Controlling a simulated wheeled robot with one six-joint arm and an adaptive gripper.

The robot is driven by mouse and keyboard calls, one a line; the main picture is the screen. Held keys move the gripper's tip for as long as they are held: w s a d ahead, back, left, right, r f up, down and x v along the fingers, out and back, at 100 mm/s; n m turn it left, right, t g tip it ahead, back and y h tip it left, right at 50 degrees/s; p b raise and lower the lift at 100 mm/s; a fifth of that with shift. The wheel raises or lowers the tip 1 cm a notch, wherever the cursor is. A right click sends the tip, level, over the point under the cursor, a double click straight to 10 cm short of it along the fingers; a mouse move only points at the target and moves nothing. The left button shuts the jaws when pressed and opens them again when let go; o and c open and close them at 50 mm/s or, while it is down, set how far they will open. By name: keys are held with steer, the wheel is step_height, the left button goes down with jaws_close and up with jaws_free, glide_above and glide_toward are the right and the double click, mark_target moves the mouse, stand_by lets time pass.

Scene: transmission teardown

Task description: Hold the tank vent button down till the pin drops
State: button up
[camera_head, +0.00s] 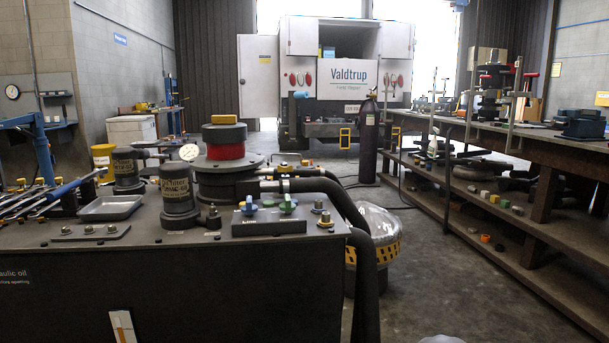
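The dark grey tank (180,275), with part of a label reading "hydraulic oil", fills the lower left of the head view. On its top stands a large round fitting (222,180) with a red band (224,151) and a dark cap (224,133). I cannot tell for sure which part is the vent button, and I cannot make out the pin. My gripper is not in view.
Tools (45,197) and a shallow metal tray (110,208) lie on the tank's left. A block with blue and green levers (268,222) and thick black hoses (335,195) occupy its right. A workbench (500,130) runs along the right. Open floor (420,270) lies between.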

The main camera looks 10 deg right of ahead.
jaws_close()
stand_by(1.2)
